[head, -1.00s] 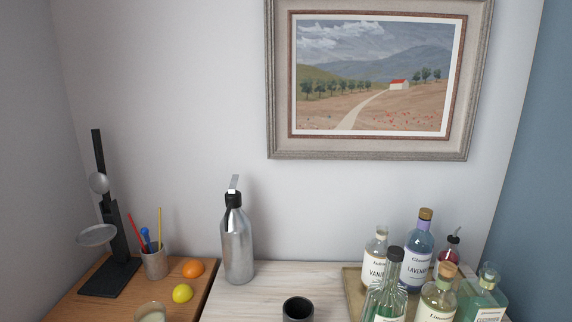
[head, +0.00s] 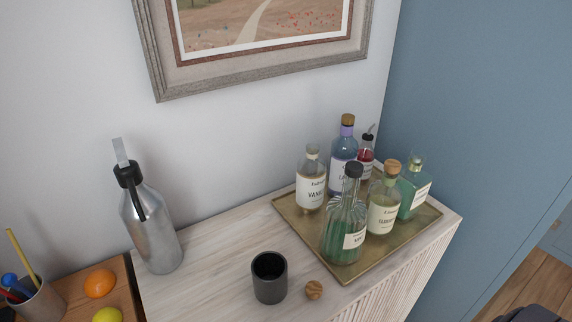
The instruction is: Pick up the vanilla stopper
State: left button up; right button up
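A small round wooden stopper (head: 313,289) lies loose on the pale wooden cabinet top, just right of the dark cup and in front of the brass tray. The bottle labelled vanilla (head: 311,190) stands upright at the back left of the tray. Its neck shows pale and glassy, with no wooden cap visible on it. The loose stopper carries no readable label. Neither of my grippers is in view.
A dark cup (head: 269,278) stands close left of the stopper. The brass tray (head: 289,222) holds several bottles, including a green one (head: 345,225) near its front. A steel bottle (head: 150,225) stands at left. Pale cabinet top is clear between steel bottle and tray.

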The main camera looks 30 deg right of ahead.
aim_at(313, 288)
jog(key=z, duration=1.1)
